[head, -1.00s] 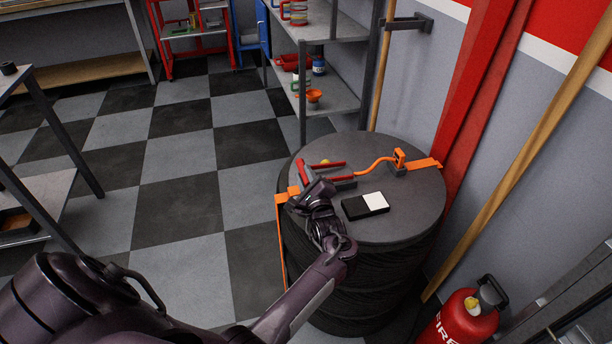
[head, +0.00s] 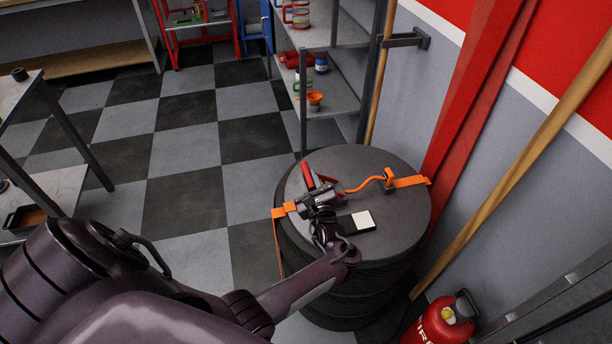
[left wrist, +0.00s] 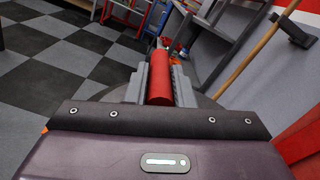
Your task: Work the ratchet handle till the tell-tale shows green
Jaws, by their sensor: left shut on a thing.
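The ratchet's red handle (head: 308,175) stands up at a tilt over the left part of the dark round top of a tyre stack (head: 405,225). My left gripper (head: 318,190) is shut on the handle; in the left wrist view the red grip (left wrist: 159,80) lies between its two grey fingers. An orange strap (head: 365,184) runs across the top, through an orange buckle (head: 390,180) at the right. A black box with a white face (head: 361,221) lies beside my gripper, partly hidden by it. I see no green on it. My right gripper is not in view.
A grey shelf unit (head: 345,95) stands close behind the stack. A red post (head: 470,100) and a wooden pole (head: 530,150) stand at its right. A red fire extinguisher (head: 435,325) is at the lower right. Open checkered floor lies left.

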